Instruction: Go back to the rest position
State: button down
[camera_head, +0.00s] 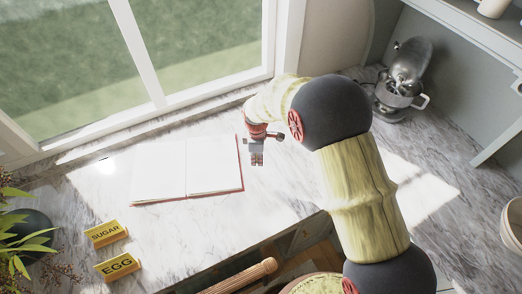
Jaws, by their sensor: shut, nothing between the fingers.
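My gripper (257,160) is shut and empty. It appears just right of the open book's right edge, over the marble counter (205,228). My arm reaches in from the lower right and bends near the window. I cannot tell the exact height of the gripper above the counter.
An open book (187,168) lies on the counter below the window. Yellow SUGAR (105,233) and EGG (118,265) signs stand at the lower left, near a plant (22,240). A stand mixer (402,85) is at the back right. A rolling pin (240,277) shows at the bottom.

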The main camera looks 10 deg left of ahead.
jog(key=shift+d+r, duration=0.1)
jog(key=shift+d, duration=0.05)
jog(key=s+d+r+m+t+b, duration=0.2)
jog(key=s+d+r+m+b, duration=0.3)
jog(key=s+d, duration=0.3)
jog(key=s+d+r+m+t+b, duration=0.1)
jog(key=s+d+r+m+b, duration=0.4)
jog(key=d, duration=0.7)
jog(key=s+d+r+m+t+b, duration=0.2)
jog(key=s+d+r+m+b, duration=0.4)
jog(key=s+d+m, duration=0.3)
jog(key=s+d+b, duration=0.1)
jog(key=s, duration=0.1)
jog(key=shift+s+d+t, duration=0.25)
jog(key=shift+s+t, duration=0.05)
jog(key=shift+s, duration=0.05)
jog(key=shift+a, duration=0.1)
